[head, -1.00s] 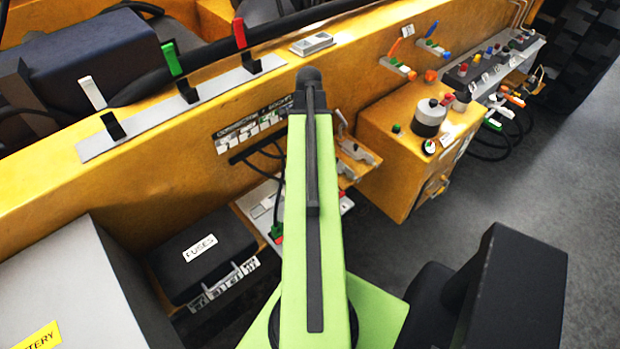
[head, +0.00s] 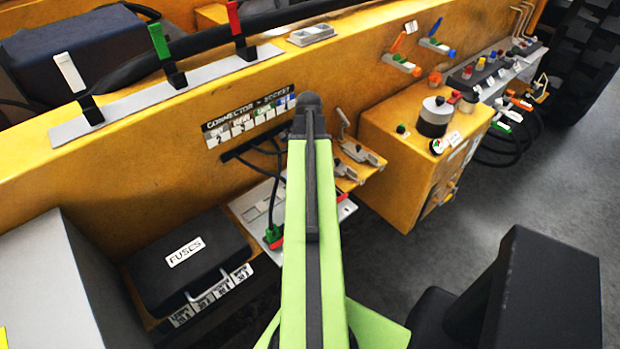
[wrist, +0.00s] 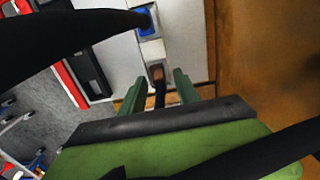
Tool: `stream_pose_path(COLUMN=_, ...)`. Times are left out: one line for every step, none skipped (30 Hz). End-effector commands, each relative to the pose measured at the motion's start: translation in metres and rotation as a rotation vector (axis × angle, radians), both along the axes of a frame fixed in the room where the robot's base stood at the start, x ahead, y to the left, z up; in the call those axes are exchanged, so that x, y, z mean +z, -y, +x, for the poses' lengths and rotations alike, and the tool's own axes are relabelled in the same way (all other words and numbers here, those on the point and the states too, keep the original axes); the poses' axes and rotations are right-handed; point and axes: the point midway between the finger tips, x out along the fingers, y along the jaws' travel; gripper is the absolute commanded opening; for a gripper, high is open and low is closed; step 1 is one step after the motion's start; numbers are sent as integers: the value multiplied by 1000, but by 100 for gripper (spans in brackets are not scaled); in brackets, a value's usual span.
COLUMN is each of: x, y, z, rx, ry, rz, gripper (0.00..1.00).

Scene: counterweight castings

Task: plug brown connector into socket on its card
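My gripper (wrist: 160,93) is at the lower middle of the wrist view, with its two green fingers apart. Between and beyond the fingertips is a brown piece (wrist: 157,71) on a pale plate (wrist: 125,55); I cannot tell whether it is the brown connector, its socket or both. A dark cable (wrist: 160,96) runs from it between the fingers, with no clear contact. In the head view my arm hides the gripper and the brown piece. The connector-to-socket card (head: 243,124) is on the yellow frame, partly behind my arm.
A blue-edged piece (wrist: 146,22) sits beside the brown one, with a black cable across it. A green connector (head: 273,236) is on the metal plate (head: 247,204) left of my arm. A black fuse box (head: 190,262) and a yellow cabinet (head: 400,160) flank the plate.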

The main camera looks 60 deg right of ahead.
Motion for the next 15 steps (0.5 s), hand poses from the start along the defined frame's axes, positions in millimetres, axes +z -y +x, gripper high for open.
stream_pose_path(x=2, y=0, z=0, rx=0, ry=0, rz=0, gripper=38)
stream_pose_path(x=2, y=0, z=0, rx=0, ry=0, rz=0, gripper=38)
stream_pose_path(x=2, y=0, z=0, rx=0, ry=0, rz=0, gripper=38)
stream_pose_path(x=2, y=0, z=0, rx=0, ry=0, rz=0, gripper=34)
stream_pose_path(x=2, y=0, z=0, rx=0, ry=0, rz=0, gripper=30)
stream_pose_path(x=2, y=0, z=0, rx=0, ry=0, rz=0, gripper=25)
stream_pose_path(x=2, y=0, z=0, rx=-1, ry=0, rz=0, gripper=21)
stream_pose_path(x=2, y=0, z=0, rx=-1, ry=0, rz=0, gripper=17)
stream_pose_path(x=2, y=0, z=0, rx=-1, ry=0, rz=0, gripper=12)
stream_pose_path(x=2, y=0, z=0, rx=-1, ry=0, rz=0, gripper=8)
stream_pose_path(x=2, y=0, z=0, rx=-1, ry=0, rz=0, gripper=4)
stream_pose_path(x=2, y=0, z=0, rx=-1, ry=0, rz=0, gripper=0)
stream_pose_path(x=2, y=0, z=0, rx=-1, ry=0, rz=0, gripper=0)
stream_pose_path(x=2, y=0, z=0, rx=-1, ry=0, rz=0, gripper=0)
stream_pose_path(x=2, y=0, z=0, rx=-1, ry=0, rz=0, gripper=0)
